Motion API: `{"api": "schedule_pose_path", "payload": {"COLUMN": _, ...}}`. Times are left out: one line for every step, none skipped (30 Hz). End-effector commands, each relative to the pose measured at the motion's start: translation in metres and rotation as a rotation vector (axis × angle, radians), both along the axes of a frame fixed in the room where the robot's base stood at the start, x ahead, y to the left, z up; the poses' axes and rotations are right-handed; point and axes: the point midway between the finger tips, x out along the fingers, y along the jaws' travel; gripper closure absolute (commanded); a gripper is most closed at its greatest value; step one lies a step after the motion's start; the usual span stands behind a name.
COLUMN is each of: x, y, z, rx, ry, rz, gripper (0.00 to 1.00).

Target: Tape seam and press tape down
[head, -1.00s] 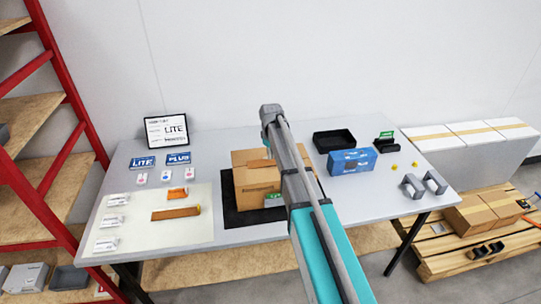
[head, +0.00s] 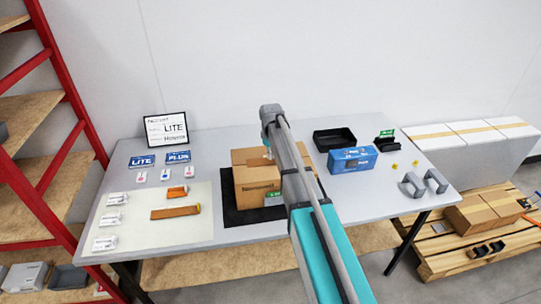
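An open-looking cardboard box (head: 258,187) stands on a black mat (head: 233,217) in the middle of the table. A raised flap (head: 247,155) shows at its back, and more cardboard shows to the right of my arm. A green-and-white patch (head: 274,198) is low on the box's front, partly behind my arm. A black holder with a green label (head: 385,141), perhaps the tape dispenser, stands at the back right. My gripper is mostly hidden behind my arm; a small grey part (head: 268,153) shows above the box. I cannot see its fingers or any tape on the seam.
Right of the box are a black tray (head: 334,140), a blue carton (head: 352,160), yellow pieces and two grey brackets (head: 412,185). A pale mat (head: 180,230) with white packets and orange-brown items lies left. A framed sign (head: 166,129) stands behind; red shelving (head: 62,100) borders the left.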

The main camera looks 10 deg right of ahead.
Motion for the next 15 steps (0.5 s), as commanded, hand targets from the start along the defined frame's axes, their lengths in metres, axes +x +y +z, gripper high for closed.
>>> {"api": "schedule_pose_path", "payload": {"x": 0.0000, "y": 0.0000, "z": -0.0009, "rx": 0.000, "ry": 0.000, "rz": 0.000, "gripper": 1.00}}
{"api": "schedule_pose_path", "payload": {"x": 0.0000, "y": 0.0000, "z": -0.0011, "rx": 0.000, "ry": 0.000, "rz": 0.000, "gripper": 1.00}}
{"api": "schedule_pose_path", "payload": {"x": 0.0000, "y": 0.0000, "z": -0.0015, "rx": 0.000, "ry": 0.000, "rz": 0.000, "gripper": 1.00}}
{"api": "schedule_pose_path", "payload": {"x": 0.0000, "y": 0.0000, "z": -0.0017, "rx": 0.000, "ry": 0.000, "rz": 0.000, "gripper": 1.00}}
{"api": "schedule_pose_path", "payload": {"x": 0.0000, "y": 0.0000, "z": -0.0020, "rx": 0.000, "ry": 0.000, "rz": 0.000, "gripper": 1.00}}
{"api": "schedule_pose_path", "payload": {"x": 0.0000, "y": 0.0000, "z": -0.0023, "rx": 0.000, "ry": 0.000, "rz": 0.000, "gripper": 1.00}}
{"api": "schedule_pose_path", "payload": {"x": 0.0000, "y": 0.0000, "z": -0.0026, "rx": 0.000, "ry": 0.000, "rz": 0.000, "gripper": 1.00}}
{"api": "schedule_pose_path", "payload": {"x": 0.0000, "y": 0.0000, "z": -0.0028, "rx": 0.000, "ry": 0.000, "rz": 0.000, "gripper": 1.00}}
{"api": "schedule_pose_path", "payload": {"x": 0.0000, "y": 0.0000, "z": -0.0032, "rx": 0.000, "ry": 0.000, "rz": 0.000, "gripper": 1.00}}
{"api": "schedule_pose_path", "payload": {"x": 0.0000, "y": 0.0000, "z": -0.0034, "rx": 0.000, "ry": 0.000, "rz": 0.000, "gripper": 1.00}}
{"api": "schedule_pose_path", "payload": {"x": 0.0000, "y": 0.0000, "z": -0.0037, "rx": 0.000, "ry": 0.000, "rz": 0.000, "gripper": 1.00}}
{"api": "schedule_pose_path", "payload": {"x": 0.0000, "y": 0.0000, "z": -0.0040, "rx": 0.000, "ry": 0.000, "rz": 0.000, "gripper": 1.00}}
{"api": "schedule_pose_path", "payload": {"x": 0.0000, "y": 0.0000, "z": -0.0043, "rx": 0.000, "ry": 0.000, "rz": 0.000, "gripper": 1.00}}
{"api": "schedule_pose_path", "payload": {"x": 0.0000, "y": 0.0000, "z": -0.0045, "rx": 0.000, "ry": 0.000, "rz": 0.000, "gripper": 1.00}}
{"api": "schedule_pose_path", "payload": {"x": 0.0000, "y": 0.0000, "z": -0.0048, "rx": 0.000, "ry": 0.000, "rz": 0.000, "gripper": 1.00}}
